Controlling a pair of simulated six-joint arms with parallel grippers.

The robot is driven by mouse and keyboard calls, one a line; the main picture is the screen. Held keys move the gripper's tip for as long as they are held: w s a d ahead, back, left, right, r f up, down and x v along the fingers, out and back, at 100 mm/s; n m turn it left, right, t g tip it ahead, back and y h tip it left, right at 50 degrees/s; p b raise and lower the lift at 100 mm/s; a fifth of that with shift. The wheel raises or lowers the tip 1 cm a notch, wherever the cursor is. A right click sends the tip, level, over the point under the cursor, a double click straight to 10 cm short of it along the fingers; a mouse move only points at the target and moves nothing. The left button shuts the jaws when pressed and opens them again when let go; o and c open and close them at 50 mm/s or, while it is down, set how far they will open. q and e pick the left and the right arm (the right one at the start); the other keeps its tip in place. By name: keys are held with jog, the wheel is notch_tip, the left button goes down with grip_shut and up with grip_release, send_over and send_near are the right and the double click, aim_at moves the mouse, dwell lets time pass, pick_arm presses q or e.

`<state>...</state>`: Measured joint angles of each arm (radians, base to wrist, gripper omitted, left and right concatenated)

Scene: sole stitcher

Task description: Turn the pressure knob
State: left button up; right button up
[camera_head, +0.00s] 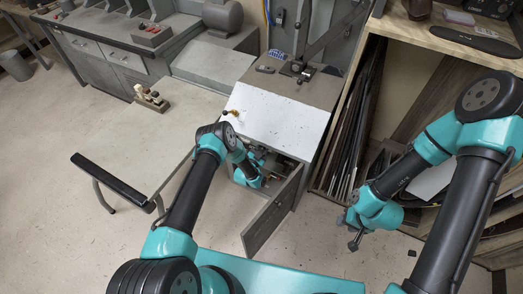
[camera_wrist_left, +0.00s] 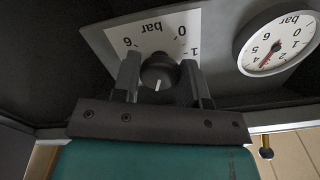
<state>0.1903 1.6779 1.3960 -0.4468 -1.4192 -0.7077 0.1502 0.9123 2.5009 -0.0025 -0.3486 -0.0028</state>
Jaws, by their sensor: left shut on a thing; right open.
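The black pressure knob (camera_wrist_left: 158,73) sits on a white scale plate (camera_wrist_left: 115,40) marked "bar", which appears upside down in the left wrist view. The knob's white mark points toward the bottom of that picture. My left gripper (camera_wrist_left: 160,80) has a finger on each side of the knob and is shut on it. A round pressure gauge (camera_wrist_left: 279,40) with a red needle is at the right. In the head view my left gripper (camera_head: 251,178) reaches into the open cabinet, and the knob is hidden there. My right gripper (camera_head: 355,238) is open and empty above the floor.
The cabinet door (camera_head: 272,215) stands open, close beside my left arm. A white-topped bench (camera_head: 275,118) is above the opening. A wooden shelf (camera_head: 450,45) with sheets stored below is at the right. A grey-topped table (camera_head: 140,145) is at the left.

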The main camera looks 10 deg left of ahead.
pick_arm(q)
jog(key=m, duration=1.3)
jog(key=shift+a+r, duration=0.1)
dwell(0.4)
jog(key=o, duration=0.9)
jog(key=v, duration=1.7)
jog(key=shift+s+a, duration=0.15)
